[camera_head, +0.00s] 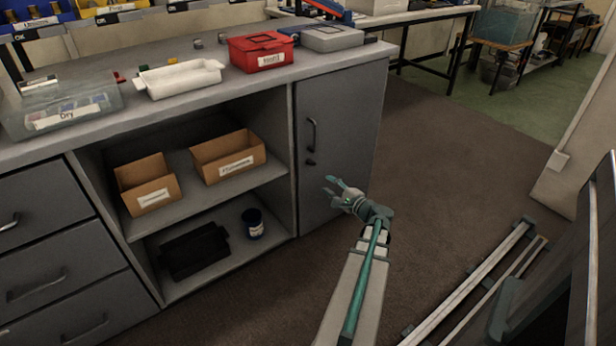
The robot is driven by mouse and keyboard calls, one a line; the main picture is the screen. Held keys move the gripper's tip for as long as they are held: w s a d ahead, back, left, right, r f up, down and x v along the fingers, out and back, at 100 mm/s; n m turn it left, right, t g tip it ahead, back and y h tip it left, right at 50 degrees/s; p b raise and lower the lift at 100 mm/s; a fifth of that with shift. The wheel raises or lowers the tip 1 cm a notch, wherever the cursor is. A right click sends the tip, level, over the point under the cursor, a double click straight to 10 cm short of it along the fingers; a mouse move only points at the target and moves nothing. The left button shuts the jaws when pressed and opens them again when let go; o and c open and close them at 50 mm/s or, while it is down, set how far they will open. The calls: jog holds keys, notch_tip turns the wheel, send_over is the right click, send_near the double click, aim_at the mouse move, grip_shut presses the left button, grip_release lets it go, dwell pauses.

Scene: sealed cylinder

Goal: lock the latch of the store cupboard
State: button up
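The store cupboard door (345,130) is the grey panel at the right end of the grey counter unit, and it looks closed. A dark vertical handle (312,135) is on its left side. A small dark latch (310,162) sits just below the handle; its exact position is too small to tell. My gripper (329,185) is in front of the lower part of the door, below and right of the latch.
Left of the door are open shelves (274,176) with two cardboard boxes (228,156), a dark jar (253,223) and a black tray (194,251). A red box (262,52) and a white tray (180,78) stand on the counter top. The floor (450,170) right of the cupboard is clear.

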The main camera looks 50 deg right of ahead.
aim_at(312, 165)
jog(key=shift+m+t+h, duration=0.3)
jog(key=shift+m+h, duration=0.3)
jog(key=shift+m, duration=0.1)
jog(key=x, duration=0.3)
jog(key=b+x, duration=0.1)
jog(key=x, duration=0.3)
jog(key=d+r+b+x, duration=0.1)
jog(key=x, duration=0.3)
jog(key=shift+s+r, duration=0.1)
jog(key=shift+s, duration=0.1)
grip_shut()
